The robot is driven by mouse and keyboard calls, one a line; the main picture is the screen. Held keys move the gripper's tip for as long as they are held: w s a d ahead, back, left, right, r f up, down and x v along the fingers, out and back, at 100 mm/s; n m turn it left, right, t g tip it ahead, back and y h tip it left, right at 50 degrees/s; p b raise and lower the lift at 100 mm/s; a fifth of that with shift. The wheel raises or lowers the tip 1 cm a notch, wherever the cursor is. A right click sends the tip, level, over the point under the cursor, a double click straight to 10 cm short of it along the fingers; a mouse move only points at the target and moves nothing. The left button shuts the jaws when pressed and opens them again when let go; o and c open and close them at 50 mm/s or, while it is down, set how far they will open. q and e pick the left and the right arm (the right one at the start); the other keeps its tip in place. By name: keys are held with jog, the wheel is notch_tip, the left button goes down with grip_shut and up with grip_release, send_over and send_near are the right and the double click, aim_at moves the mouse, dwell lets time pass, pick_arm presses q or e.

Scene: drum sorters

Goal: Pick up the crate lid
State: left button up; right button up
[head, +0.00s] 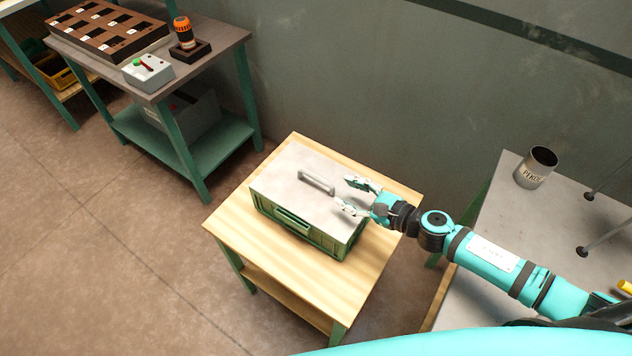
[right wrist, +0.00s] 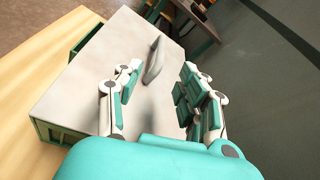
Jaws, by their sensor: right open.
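The crate lid (head: 284,183) is a flat light grey panel lying on top of the green crate (head: 323,243). A raised grey handle (head: 316,182) stands in the middle of the lid. My right gripper (head: 340,197) is open, just to the right of the handle and above the lid. In the right wrist view the lid (right wrist: 85,85) spreads below my open fingers (right wrist: 158,92). The handle (right wrist: 154,60) shows ahead, between the fingertips; I cannot tell that anything touches it. My left gripper is not in view.
The crate stands on a small wooden table (head: 232,224) with bare room around it. At right is a grey table (head: 500,222) with a labelled metal cup (head: 534,172). At upper left, a workbench (head: 216,42) holds a brown slotted tray (head: 140,50), a button box (head: 148,76) and an orange-topped item (head: 183,31).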

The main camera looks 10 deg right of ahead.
aim_at(323, 180)
jog(key=x, duration=0.3)
jog(key=shift+r, duration=0.1)
jog(key=shift+w+a+p, duration=0.3)
jog(key=shift+w+a, duration=0.3)
jog(key=shift+w, duration=0.1)
jog(key=p+x, duration=0.1)
jog(key=x, duration=0.2)
jog(key=shift+w+a, duration=0.2)
jog(key=shift+a, duration=0.05)
jog(key=shift+w+a+f, duration=0.15)
jog(key=shift+w+f, duration=0.05)
jog(key=shift+f, duration=0.15)
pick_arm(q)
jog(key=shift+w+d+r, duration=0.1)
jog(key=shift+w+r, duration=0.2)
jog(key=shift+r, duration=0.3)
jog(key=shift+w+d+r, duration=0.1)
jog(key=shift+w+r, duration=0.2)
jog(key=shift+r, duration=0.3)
pick_arm(e)
jog(key=shift+c, duration=0.2)
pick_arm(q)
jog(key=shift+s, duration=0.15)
pick_arm(e)
grip_shut()
